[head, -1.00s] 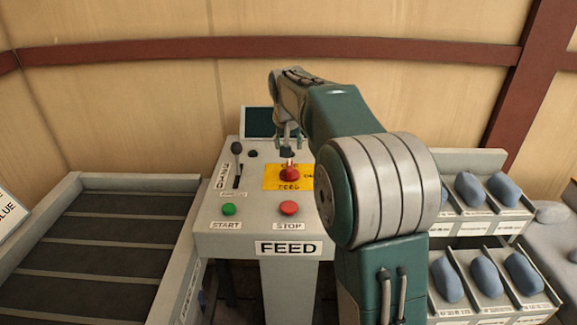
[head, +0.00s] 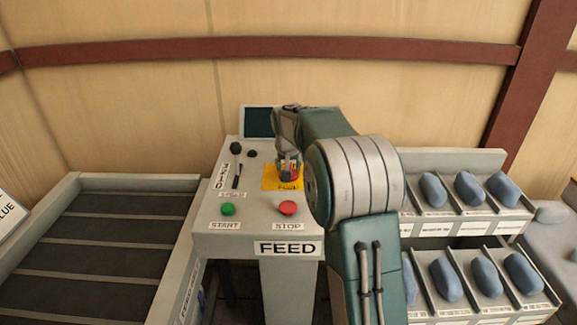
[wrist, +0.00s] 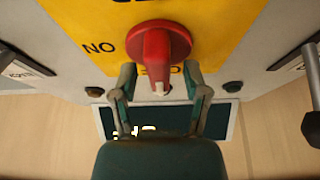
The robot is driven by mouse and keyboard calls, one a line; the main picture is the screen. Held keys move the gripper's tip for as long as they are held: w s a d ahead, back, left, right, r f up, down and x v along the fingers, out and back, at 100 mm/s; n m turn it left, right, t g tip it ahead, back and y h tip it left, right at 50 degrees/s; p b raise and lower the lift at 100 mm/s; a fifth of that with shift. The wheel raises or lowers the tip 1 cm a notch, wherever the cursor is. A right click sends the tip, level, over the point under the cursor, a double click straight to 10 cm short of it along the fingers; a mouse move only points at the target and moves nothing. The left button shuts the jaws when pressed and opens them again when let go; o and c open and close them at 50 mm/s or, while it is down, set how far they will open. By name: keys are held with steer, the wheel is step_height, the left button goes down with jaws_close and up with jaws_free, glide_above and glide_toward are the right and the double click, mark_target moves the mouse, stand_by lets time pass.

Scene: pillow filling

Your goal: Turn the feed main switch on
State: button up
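The feed main switch is a red rotary knob (wrist: 158,58) on a yellow plate (wrist: 215,25) with letters reading "NO" beside it in the wrist view. Its bar runs up and down there, with a white mark at the lower end, over partly hidden letters. My gripper (wrist: 160,75) is open, with one finger on each side of the bar's lower end. Gaps seem to show between fingers and knob; contact is unclear. In the head view my gripper (head: 288,170) is over the yellow plate (head: 270,183) and hides most of the knob.
The grey FEED console (head: 210,240) bears a green START button (head: 228,209), a red STOP button (head: 288,208), a black-knobbed lever (head: 236,148) and a dark screen (head: 257,122). A conveyor (head: 95,240) stands left. Racks of blue bundles (head: 470,189) stand right.

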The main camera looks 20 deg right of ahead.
jaws_close()
steer(key=shift+m, duration=0.4)
steer(key=m+h, duration=0.1)
steer(key=m, duration=0.2)
steer(key=shift+a+f+g, duration=0.1)
steer(key=shift+g, duration=0.3)
steer(key=m+g+h, duration=0.1)
steer(key=m, duration=0.3)
steer(key=m+g, duration=0.1)
steer(key=m, duration=0.1)
steer(key=m+g, duration=0.1)
steer(key=m, duration=0.1)
steer(key=shift+m+h, duration=0.3)
steer(key=shift+m, duration=0.1)
steer(key=shift+m+g, duration=0.7)
steer(key=shift+m, duration=1.1)
